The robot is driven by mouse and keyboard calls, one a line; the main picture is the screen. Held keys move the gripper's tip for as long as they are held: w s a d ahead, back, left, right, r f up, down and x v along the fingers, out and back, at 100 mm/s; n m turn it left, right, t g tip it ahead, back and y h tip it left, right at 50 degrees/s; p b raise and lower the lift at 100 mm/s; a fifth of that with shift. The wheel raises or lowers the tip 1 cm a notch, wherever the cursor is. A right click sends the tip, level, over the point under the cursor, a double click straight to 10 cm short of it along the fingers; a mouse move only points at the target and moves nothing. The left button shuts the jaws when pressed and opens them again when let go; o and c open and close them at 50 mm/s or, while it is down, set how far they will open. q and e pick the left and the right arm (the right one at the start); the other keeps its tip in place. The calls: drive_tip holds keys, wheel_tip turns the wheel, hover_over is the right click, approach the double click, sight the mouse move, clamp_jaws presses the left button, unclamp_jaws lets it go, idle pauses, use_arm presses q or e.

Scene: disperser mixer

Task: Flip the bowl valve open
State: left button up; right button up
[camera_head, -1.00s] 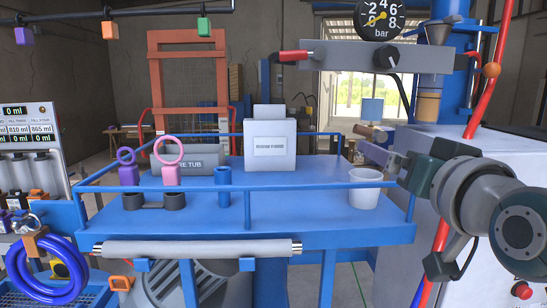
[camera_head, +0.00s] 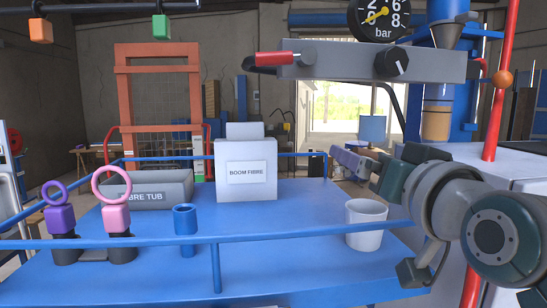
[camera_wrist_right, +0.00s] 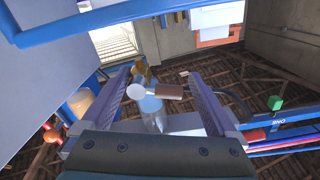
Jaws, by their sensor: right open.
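My right gripper (camera_wrist_right: 160,103) is open; its two purple-grey fingers stand apart in the right wrist view. Between them in that picture is a short lever with a brown grip (camera_wrist_right: 170,92) and a pale round end, above a translucent upright part. This may be the bowl valve; I cannot be sure. No contact with the fingers is visible. In the head view my right gripper (camera_head: 348,160) reaches leftward beyond the white bucket, and its fingertips are small there. The lever is not clear in that view. My left gripper is not in view.
A blue-railed table (camera_head: 270,262) holds a white bucket (camera_head: 366,226), a boom fibre box (camera_head: 246,170), a fibre tub (camera_head: 150,188) and ring-handled items (camera_head: 114,205). A grey panel (camera_head: 370,62) with a red lever (camera_head: 274,58) hangs above. A white cabinet (camera_head: 505,165) stands at right.

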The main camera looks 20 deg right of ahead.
drive_tip(key=shift+s, duration=0.1)
drive_tip(key=shift+c, duration=1.4)
drive_tip(key=c, duration=1)
drive_tip(key=shift+f+n+p, duration=0.1)
drive_tip(key=shift+n+p, duration=0.35)
drive_tip(key=shift+n, duration=0.15)
drive_tip(key=shift+c, duration=0.5)
drive_tip(key=shift+f+n, duration=0.15)
drive_tip(key=shift+n, duration=0.55)
drive_tip(key=shift+f+n, duration=0.2)
drive_tip(key=shift+n, duration=0.2)
drive_tip(key=o, duration=1.4)
